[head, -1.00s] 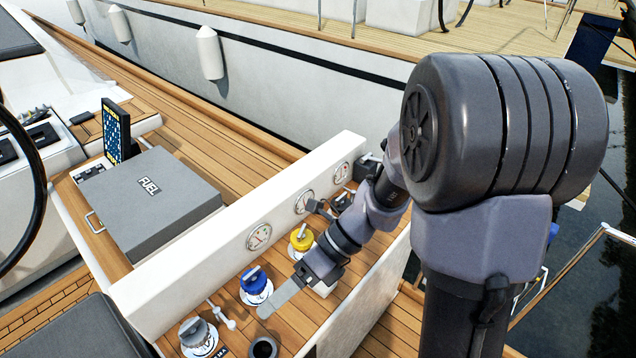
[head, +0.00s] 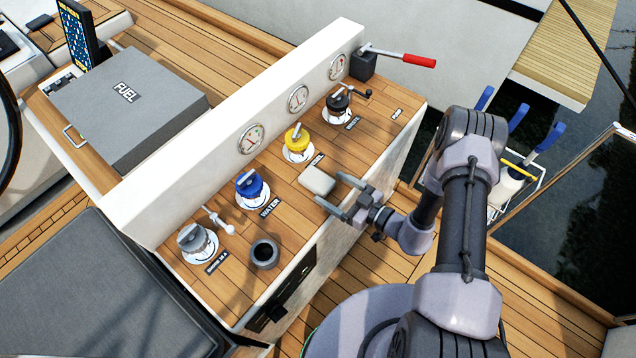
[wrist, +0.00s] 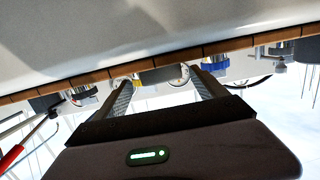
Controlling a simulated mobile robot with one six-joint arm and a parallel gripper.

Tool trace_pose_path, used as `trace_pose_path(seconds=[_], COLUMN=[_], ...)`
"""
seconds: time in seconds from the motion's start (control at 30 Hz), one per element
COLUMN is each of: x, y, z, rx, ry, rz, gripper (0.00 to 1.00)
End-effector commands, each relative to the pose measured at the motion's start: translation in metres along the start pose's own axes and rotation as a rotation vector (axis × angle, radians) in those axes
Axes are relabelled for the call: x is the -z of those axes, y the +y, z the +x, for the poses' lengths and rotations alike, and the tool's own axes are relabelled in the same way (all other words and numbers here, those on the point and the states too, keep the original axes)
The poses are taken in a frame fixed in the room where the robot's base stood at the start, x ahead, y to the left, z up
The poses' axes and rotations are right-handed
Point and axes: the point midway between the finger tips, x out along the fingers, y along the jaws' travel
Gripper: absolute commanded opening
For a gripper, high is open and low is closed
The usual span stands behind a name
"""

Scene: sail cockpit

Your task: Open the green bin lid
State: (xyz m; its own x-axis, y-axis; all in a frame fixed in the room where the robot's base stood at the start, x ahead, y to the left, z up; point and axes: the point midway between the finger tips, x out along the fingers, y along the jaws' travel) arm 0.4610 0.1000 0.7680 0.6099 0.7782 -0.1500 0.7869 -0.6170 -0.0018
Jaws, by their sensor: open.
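No green bin lid can be made out in the head view or the wrist view. My gripper (head: 331,190) is open and empty at the front edge of the wooden-topped console (head: 290,210). Its two fingers point at a small pale box (head: 318,180) on the console top; whether they touch it I cannot tell.
Yellow (head: 297,138), blue (head: 249,184) and grey (head: 194,238) deck fittings and a black cup (head: 264,253) stand on the console. A red-handled lever (head: 418,60) sticks out at its far end. A rack with blue-handled items (head: 518,118) is at right. Wooden deck surrounds the console.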

Motion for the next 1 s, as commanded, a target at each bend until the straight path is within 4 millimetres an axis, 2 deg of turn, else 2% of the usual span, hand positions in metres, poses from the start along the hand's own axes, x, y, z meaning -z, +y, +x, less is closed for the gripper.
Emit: trace_pose_path(seconds=[0.13, 0.33, 0.6, 0.9, 0.97, 1.0], x=[0.001, 0.004, 0.007, 0.007, 0.007, 0.007], y=[-0.002, -0.004, -0.003, -0.003, -0.003, -0.003], z=[0.017, 0.055, 0.061, 0.060, 0.060, 0.060], rx=[0.005, 0.004, 0.001, 0.002, 0.002, 0.002], ry=[0.001, 0.001, 0.001, 0.000, 0.000, 0.000], rz=[-0.003, -0.004, -0.002, -0.002, -0.002, -0.002], gripper=[0.82, 0.82, 0.82, 0.23, 0.11, 0.11])
